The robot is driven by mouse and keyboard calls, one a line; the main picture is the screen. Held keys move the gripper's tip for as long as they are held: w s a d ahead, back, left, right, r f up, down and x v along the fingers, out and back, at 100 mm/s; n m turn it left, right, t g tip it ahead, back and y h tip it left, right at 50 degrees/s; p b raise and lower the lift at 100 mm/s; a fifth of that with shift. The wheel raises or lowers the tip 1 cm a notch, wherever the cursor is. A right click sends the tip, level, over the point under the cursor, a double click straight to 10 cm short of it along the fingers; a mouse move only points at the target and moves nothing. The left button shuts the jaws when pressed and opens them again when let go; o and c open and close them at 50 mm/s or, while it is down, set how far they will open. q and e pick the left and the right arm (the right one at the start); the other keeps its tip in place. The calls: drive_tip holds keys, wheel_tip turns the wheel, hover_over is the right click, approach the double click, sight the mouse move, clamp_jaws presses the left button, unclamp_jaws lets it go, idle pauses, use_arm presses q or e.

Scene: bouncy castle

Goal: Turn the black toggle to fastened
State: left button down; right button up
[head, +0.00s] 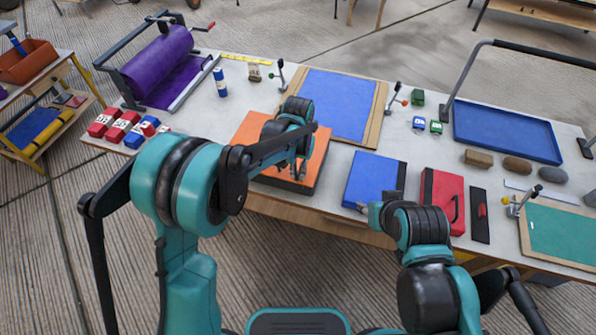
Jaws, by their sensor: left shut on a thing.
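An orange panel (252,135) on a dark base lies at the front edge of the long white table. My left gripper (298,172) reaches down onto the right part of this panel. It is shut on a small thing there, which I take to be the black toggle. The toggle is hidden by the fingers and arm, so its turn cannot be read. My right gripper (364,207) is low at the front edge of the blue panel (372,178); its fingers are too small to judge.
A blue sheet on a board (340,100) with toggle clamps lies behind. A red case (442,200) and a blue tray (505,130) are to the right. A purple roll (157,62) and red and blue blocks (121,127) are at left.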

idle(0.5)
use_arm(q)
drive_tip(key=c, duration=1.6)
unclamp_jaws()
drive_tip(key=shift+r, duration=0.1)
wheel_tip(320, 180, up, 12)
drive_tip(key=shift+f, duration=0.1)
drive_tip(key=s+a+r+n+t, duration=0.2)
drive_tip(key=s+a+r+t, duration=0.25)
drive_tip(key=s+a, duration=0.6)
drive_tip(key=s+a+f+t, duration=0.1)
drive_tip(key=s+a, duration=0.1)
drive_tip(key=s, duration=0.1)
drive_tip(key=s+a+f+n, duration=0.1)
drive_tip(key=s+a, duration=0.2)
drive_tip(key=s+a+f+t, duration=0.1)
drive_tip(key=s+a+f, duration=0.1)
drive_tip(key=shift+s+a+n+t, duration=0.25)
drive_tip(key=shift+s+n+t, duration=0.05)
drive_tip(key=shift+s+t, duration=0.1)
